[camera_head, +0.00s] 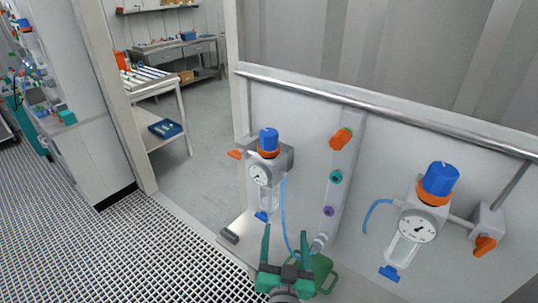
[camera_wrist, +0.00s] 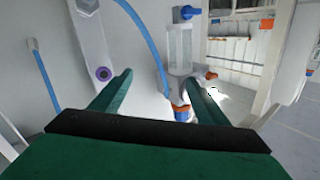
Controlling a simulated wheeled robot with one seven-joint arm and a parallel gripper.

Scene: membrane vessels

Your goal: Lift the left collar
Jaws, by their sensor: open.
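The left collar is an orange ring (camera_head: 268,153) under the blue knob (camera_head: 268,138) of the left wall unit. That unit has a round gauge (camera_head: 260,174) and a clear bowl with a blue drain piece at its bottom. My gripper (camera_head: 285,232) has green fingers, is open and empty, and is below and slightly right of the unit in the head view, apart from the collar. In the wrist view the unit appears upside down; the collar (camera_wrist: 182,107) shows low, beside the right finger of my gripper (camera_wrist: 157,75), which partly covers the unit.
A similar right unit (camera_head: 418,222) with an orange collar is on the same panel. Between them is a strip with orange, teal and purple ports (camera_head: 336,177). A blue hose (camera_head: 284,215) hangs close to my gripper. A green jug (camera_head: 320,270) is beside it.

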